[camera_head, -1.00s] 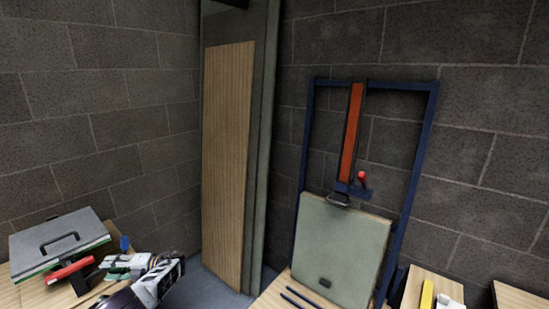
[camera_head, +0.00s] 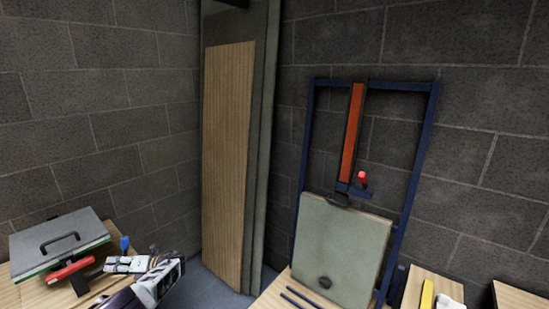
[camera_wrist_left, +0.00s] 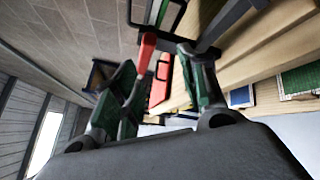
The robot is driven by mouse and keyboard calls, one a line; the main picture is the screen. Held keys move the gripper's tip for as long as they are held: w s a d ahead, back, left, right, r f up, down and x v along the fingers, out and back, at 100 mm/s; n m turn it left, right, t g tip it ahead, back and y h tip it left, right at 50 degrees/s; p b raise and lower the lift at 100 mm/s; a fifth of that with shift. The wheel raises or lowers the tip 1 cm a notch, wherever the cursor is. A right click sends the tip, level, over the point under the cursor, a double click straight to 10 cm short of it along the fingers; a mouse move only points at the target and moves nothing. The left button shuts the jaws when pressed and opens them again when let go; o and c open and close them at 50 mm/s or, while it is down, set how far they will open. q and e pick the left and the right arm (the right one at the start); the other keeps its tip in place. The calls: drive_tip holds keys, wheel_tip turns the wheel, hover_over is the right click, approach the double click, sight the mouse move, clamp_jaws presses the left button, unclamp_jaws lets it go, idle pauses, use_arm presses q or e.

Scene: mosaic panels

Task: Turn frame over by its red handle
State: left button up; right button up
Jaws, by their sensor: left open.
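The frame (camera_head: 75,226) looks like a flat grey panel with a green edge and a black loop handle on top, at the lower left of the head view. Its red handle (camera_head: 70,269) sticks out along the near side. In the left wrist view the red handle (camera_wrist_left: 146,50) shows beyond and between the open fingers (camera_wrist_left: 160,72). Whether a finger touches it I cannot tell. My right gripper is not in view.
A blue stand (camera_head: 428,130) with a red bar holds a pale green panel (camera_head: 342,245) at the right. Wooden boards (camera_head: 228,165) lean in the corner. A yellow bar (camera_head: 427,295) lies on a small wooden top at the lower right. Block walls close off the back.

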use_arm(q)
drive_tip(key=w+d+f+n+t+h, duration=0.3)
drive_tip(key=w+d+n+t+h, duration=0.2)
drive_tip(key=w+d+n, duration=0.35)
drive_tip(key=w+d+f+n+t+h, duration=0.45)
drive_tip(key=w+d+n, duration=0.25)
drive_tip(key=w, duration=0.2)
drive_tip(key=s+d+f+n+t+h, duration=0.25)
drive_tip(key=d+f+n+h, duration=0.45)
drive_tip(key=d+f, duration=0.45)
drive_tip(key=s+d+f+n+g, duration=0.1)
drive_tip(key=s+f+n+g, duration=0.1)
drive_tip(key=s+f, duration=1.15)
drive_tip(key=s+d+f+n+g, duration=0.1)
drive_tip(key=s+f+n+g, duration=0.15)
drive_tip(key=s+f, duration=1.15)
drive_tip(key=s+f+g, duration=0.2)
drive_tip(key=s+f, duration=0.1)
drive_tip(key=s, duration=1.2)
drive_tip(key=s+f+g, duration=0.2)
drive_tip(key=s+f, duration=0.1)
drive_tip(key=s, duration=1.3)
drive_tip(key=s+f+g, duration=0.2)
drive_tip(key=s+f, duration=0.2)
drive_tip(key=s, duration=1.1)
drive_tip(key=shift+s+a+h, duration=0.25)
drive_tip(key=shift+s+h, duration=0.1)
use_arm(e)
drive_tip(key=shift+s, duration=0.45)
